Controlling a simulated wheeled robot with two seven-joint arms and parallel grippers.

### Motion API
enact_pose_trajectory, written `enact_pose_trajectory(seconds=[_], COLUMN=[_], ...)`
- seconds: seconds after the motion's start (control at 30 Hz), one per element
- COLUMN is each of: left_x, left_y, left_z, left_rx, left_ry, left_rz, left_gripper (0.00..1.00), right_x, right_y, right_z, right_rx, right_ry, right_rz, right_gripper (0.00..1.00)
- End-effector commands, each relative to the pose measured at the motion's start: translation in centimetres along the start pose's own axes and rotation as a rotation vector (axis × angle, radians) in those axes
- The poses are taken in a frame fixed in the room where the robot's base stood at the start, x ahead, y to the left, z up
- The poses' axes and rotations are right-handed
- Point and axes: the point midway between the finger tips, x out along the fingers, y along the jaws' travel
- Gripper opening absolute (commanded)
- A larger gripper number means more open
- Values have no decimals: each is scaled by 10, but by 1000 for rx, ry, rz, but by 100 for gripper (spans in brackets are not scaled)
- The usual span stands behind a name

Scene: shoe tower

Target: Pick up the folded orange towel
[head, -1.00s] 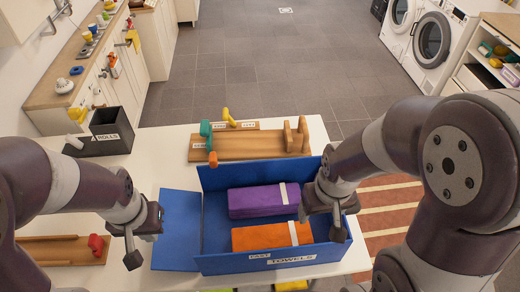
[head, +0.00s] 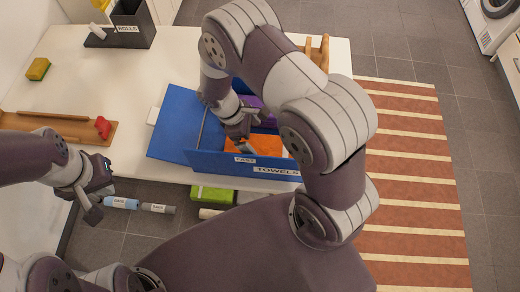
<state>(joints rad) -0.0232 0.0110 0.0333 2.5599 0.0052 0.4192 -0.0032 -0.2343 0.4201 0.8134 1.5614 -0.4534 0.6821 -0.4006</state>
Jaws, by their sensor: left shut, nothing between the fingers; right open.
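The folded orange towel (head: 266,144) lies in the blue box marked TOWELS (head: 172,150), near its front wall. My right arm covers part of the towel and much of the box. A purple towel (head: 262,108) lies behind it, mostly hidden by my arm. My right gripper (head: 246,146) is open at the left end of the orange towel, inside the box. I cannot tell whether its fingers touch the towel. My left gripper (head: 94,212) is shut and empty, left of the box and in front of the table's front edge.
A wooden tray with a red piece (head: 103,127) lies on the white table (head: 97,75) at left. A yellow-green sponge (head: 38,69) and a black ROLLS box (head: 131,25) stand further back. Rolls (head: 157,208) and a green pack (head: 213,195) lie below the table's front edge.

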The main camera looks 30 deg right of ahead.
Motion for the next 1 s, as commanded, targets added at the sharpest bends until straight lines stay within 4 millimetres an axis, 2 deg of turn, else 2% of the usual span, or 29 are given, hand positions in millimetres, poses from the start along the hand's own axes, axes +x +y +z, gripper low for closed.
enact_pose_trajectory(seconds=[0.1, 0.27, 0.4, 0.5, 0.77, 0.87, 0.9, 1.0], left_x=[-3, -6, -14, -13, -13, -13, -13, -13], left_y=[0, 0, 0, 0, 0, 0, 0, 0], left_z=[0, -1, -2, -2, -1, -1, -1, -1], left_rx=[0, 0, 0, 0, 0, 0, 0, 0], left_ry=[0, 0, 0, 0, 0, 0, 0, 0], left_rz=[0, 0, 0, 0, 0, 0, 0, 0], left_gripper=[0, 0, 0, 0, 0, 0, 0, 0], right_x=[24, 42, 68, 84, 90, 90, 90, 90], right_y=[0, -1, -3, -3, -2, -2, -2, -2], right_z=[1, 1, 5, 4, 3, 3, 3, 3], right_rx=[2, 2, 3, 3, 4, 4, 4, 4], right_ry=[-1, 1, 1, 1, 4, 4, 4, 4], right_rz=[-3, -1, -3, -2, 0, 0, 0, 1], right_gripper=[100, 100, 100, 100, 100, 71, 58, 55])
